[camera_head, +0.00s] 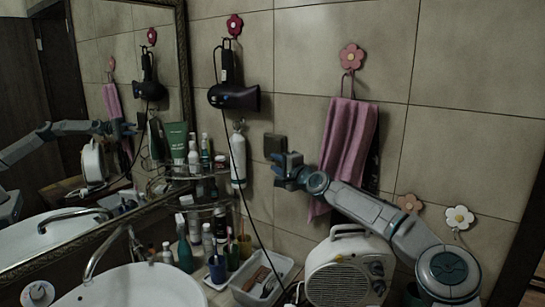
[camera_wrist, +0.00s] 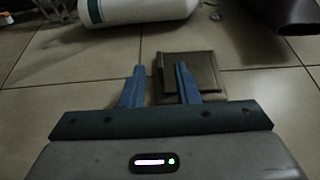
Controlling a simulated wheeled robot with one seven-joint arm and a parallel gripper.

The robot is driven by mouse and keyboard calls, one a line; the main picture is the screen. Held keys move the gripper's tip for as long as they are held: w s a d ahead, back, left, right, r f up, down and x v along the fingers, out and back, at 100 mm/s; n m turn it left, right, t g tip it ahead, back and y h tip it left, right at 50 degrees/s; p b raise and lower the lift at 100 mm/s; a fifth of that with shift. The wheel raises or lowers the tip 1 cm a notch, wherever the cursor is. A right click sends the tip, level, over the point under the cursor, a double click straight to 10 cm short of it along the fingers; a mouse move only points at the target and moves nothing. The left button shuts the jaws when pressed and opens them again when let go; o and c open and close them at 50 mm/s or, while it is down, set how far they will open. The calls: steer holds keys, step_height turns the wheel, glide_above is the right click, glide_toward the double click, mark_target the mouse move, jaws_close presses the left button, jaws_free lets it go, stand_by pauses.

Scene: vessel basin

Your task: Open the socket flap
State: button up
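The socket is a dark brownish square on the tiled wall (camera_head: 274,146), left of the pink towel. In the wrist view the socket flap (camera_wrist: 200,68) shows as a raised square plate; it looks flat to the wall, but its exact angle is hard to tell. My gripper (camera_head: 280,168) is beside the lower part of the socket in the head view. In the wrist view my gripper (camera_wrist: 159,70) has its two blue fingers apart with nothing between them gripped. The left finger is left of the socket; the right finger overlaps its face and hides part of it.
A white bottle-like dispenser (camera_head: 238,158) hangs left of the socket, below a black hair dryer (camera_head: 234,96) with a dangling cord. The pink towel (camera_head: 348,145) hangs to the right. A white fan heater (camera_head: 350,270), a tray (camera_head: 262,280) and several bottles stand below.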

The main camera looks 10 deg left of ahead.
mark_target(271, 150)
steer(key=shift+p+x, duration=0.5)
steer(key=shift+x, duration=0.9)
jaws_close()
steer(key=shift+d+r, duration=0.1)
steer(key=shift+d, duration=0.05)
